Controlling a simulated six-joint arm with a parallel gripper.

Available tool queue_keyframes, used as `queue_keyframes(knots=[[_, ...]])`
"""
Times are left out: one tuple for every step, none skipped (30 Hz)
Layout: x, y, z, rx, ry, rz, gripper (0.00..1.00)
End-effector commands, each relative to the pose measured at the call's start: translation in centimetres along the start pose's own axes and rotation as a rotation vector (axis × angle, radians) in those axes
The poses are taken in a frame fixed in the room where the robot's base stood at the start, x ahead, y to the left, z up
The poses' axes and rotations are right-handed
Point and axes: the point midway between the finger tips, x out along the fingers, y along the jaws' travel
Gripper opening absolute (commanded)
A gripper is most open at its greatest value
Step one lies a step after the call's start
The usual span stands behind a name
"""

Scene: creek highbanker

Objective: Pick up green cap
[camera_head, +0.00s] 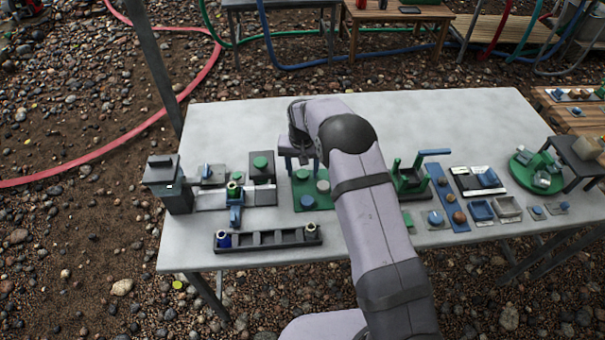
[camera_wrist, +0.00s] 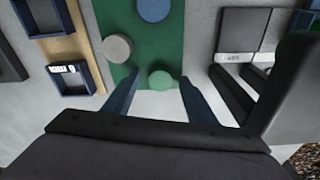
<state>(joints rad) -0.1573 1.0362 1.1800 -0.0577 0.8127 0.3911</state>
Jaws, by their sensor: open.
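The green cap (camera_wrist: 160,80) is a small pale-green disc near the edge of a dark green board (camera_wrist: 140,38). My gripper (camera_wrist: 159,92) is open, with its two blue fingers on either side of the cap in the wrist view. I cannot tell its height above the cap or whether either finger touches it. In the head view the cap (camera_head: 302,174) shows just below my gripper (camera_head: 302,166). A grey cap (camera_wrist: 117,48) and a blue cap (camera_wrist: 153,9) sit on the same board.
Another green round piece (camera_head: 260,161) sits on a dark block to the left. A dark slotted tray (camera_head: 285,238) lies at the front edge. My arm hides part of the table. The back of the tabletop (camera_head: 230,120) is clear.

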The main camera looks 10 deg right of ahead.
Motion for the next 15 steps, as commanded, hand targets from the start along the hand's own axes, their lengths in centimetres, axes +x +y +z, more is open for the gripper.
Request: queue_keyframes(knots=[[-0.02, -0.01, -0.01, 0.0, 0.0, 0.0, 0.51], [-0.02, -0.01, -0.01, 0.0, 0.0, 0.0, 0.49], [-0.03, -0.01, -0.01, 0.0, 0.0, 0.0, 0.4], [-0.03, -0.02, -0.01, 0.0, 0.0, 0.0, 0.32], [-0.04, -0.01, -0.01, 0.0, 0.0, 0.0, 0.25], [-0.04, -0.02, -0.01, 0.0, 0.0, 0.0, 0.16], [-0.04, -0.02, -0.01, 0.0, 0.0, 0.0, 0.09], [-0.04, -0.02, -0.01, 0.0, 0.0, 0.0, 0.09], [-0.05, -0.02, -0.01, 0.0, 0.0, 0.0, 0.09], [-0.05, -0.02, 0.0, 0.0, 0.0, 0.0, 0.09], [-0.05, -0.02, 0.0, 0.0, 0.0, 0.0, 0.09], [-0.06, -0.02, -0.01, 0.0, 0.0, 0.0, 0.09], [-0.06, -0.02, -0.01, 0.0, 0.0, 0.0, 0.09], [-0.06, -0.02, -0.01, 0.0, 0.0, 0.0, 0.09], [-0.06, -0.02, -0.01, 0.0, 0.0, 0.0, 0.09]])
